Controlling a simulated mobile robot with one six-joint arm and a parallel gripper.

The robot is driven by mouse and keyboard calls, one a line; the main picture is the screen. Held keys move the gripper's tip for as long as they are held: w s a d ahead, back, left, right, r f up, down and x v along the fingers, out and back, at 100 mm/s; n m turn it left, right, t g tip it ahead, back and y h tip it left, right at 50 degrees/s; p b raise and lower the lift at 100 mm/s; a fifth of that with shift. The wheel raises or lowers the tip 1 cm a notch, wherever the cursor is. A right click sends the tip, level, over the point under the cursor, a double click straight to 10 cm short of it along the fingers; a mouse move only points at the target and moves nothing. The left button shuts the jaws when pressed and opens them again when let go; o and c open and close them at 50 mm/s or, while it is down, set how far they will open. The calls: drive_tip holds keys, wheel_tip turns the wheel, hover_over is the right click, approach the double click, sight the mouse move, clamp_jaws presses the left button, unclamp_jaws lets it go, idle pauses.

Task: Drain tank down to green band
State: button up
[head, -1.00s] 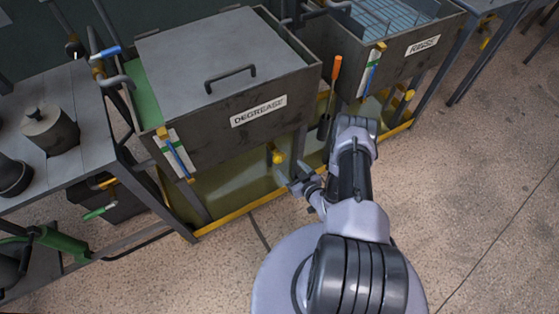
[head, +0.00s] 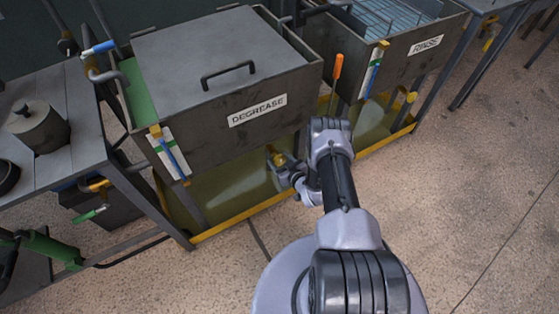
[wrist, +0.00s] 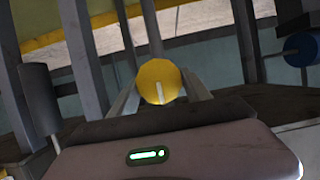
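The DEGREASE tank (head: 218,120) is a grey lidded tank at left centre in the head view. A sight gauge (head: 170,153) on its front left has a white plate, a blue column and a small green mark near the top; the exact level is too small to read. A yellow round valve knob (head: 277,155) sits under the tank front. My gripper (head: 281,166) is at this knob. In the wrist view the knob (wrist: 159,82) lies between my two fingers, its white line pointing down. The fingers look spread at its sides; contact is not clear.
The RINSE tank (head: 405,50) stands to the right with its own gauge. An orange-handled tool (head: 337,72) hangs between the tanks. A yellow-rimmed tray (head: 250,207) lies beneath. A bench with a lidded pot (head: 38,125) is at left. The floor at right is clear.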

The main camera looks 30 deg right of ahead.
drive_tip(key=c, duration=0.3)
drive_tip(key=shift+c, duration=0.2)
drive_tip(key=shift+a+n+h+p, duration=0.15)
drive_tip(key=shift+n+h+p, duration=0.65)
drive_tip(key=shift+n, duration=0.4)
drive_tip(key=n+h, duration=0.2)
drive_tip(key=n, duration=0.1)
drive_tip(key=shift+f+n+t+p, duration=0.1)
drive_tip(key=shift+n+t+p, duration=0.2)
drive_tip(key=shift+t+p, duration=0.1)
drive_tip(key=shift+h, duration=0.3)
drive_tip(key=o, duration=1.3)
